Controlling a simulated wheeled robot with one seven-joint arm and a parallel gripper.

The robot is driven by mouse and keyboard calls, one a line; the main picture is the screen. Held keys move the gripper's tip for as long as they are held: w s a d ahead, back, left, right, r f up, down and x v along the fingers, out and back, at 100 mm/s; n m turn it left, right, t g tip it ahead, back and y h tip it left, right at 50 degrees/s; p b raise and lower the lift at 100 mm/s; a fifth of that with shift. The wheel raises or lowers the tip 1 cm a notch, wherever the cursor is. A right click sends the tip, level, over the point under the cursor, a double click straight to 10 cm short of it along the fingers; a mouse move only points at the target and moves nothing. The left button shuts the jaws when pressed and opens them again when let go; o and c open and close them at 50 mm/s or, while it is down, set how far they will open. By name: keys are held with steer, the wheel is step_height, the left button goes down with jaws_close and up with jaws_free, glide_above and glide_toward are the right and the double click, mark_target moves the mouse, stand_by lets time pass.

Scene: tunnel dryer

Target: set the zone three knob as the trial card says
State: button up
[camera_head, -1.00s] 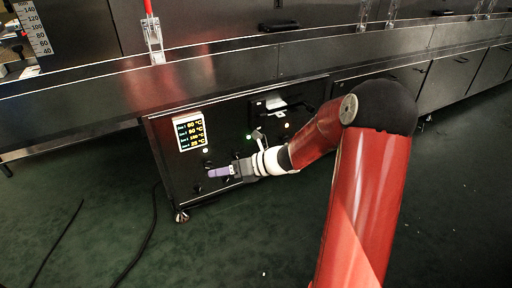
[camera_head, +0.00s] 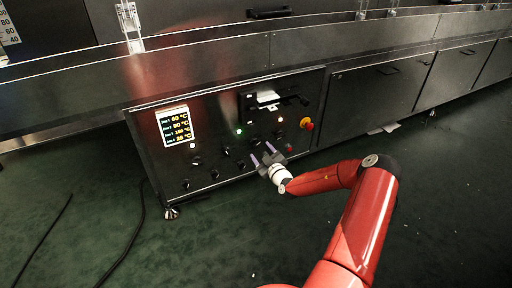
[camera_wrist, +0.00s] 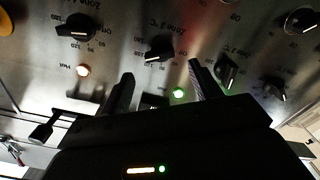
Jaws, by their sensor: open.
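A glowing display (camera_head: 174,126) on the black control panel lists several zones with temperatures; its third row seems to read 100 or 120 °C. I cannot tell whether this is the trial card. In the wrist view, a black knob (camera_wrist: 158,48) with a white pointer line sits just beyond my fingertips, between them. Its upside-down label looks like a zone label in °C, possibly zone three, but is too blurred to be sure.
Similar knobs (camera_wrist: 77,27) and (camera_wrist: 227,70) flank it closely. A yellow-and-red button (camera_head: 307,124) sits at the panel's right. A holder with white paper (camera_head: 268,97) is above. Cables lie on the floor at left.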

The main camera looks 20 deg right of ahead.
mark_target(256, 145)
steer(key=w, duration=0.5)
steer(key=shift+a, duration=0.1)
steer(key=shift+c, duration=0.2)
steer(key=shift+s, duration=0.1)
steer(key=c, duration=0.9)
